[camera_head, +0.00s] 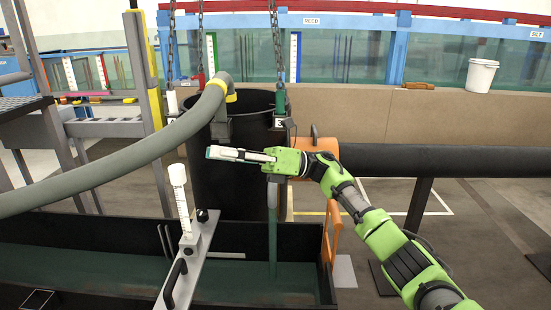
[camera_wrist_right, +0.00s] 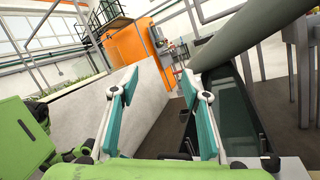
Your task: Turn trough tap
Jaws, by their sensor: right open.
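The black trough (camera_head: 90,230) with greenish water lies across the lower part of the head view. I cannot pick out its tap for sure; my right gripper and forearm cover the area above the green pipe (camera_head: 272,225) that drops into the trough. An orange frame-like part (camera_head: 332,232) stands at the trough's right end. My right gripper (camera_head: 213,153) points left in front of the black barrel (camera_head: 240,195). In the right wrist view its teal fingers (camera_wrist_right: 159,80) are spread apart, with nothing between them. My left gripper is not in view.
A thick grey-green hose (camera_head: 120,165) curves in from the left to the barrel. A white-capped post (camera_head: 180,190) stands on a grey bar with a black handle (camera_head: 175,280) across the trough. Chains (camera_head: 276,45) hang above. A black pipe (camera_head: 440,160) runs right.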

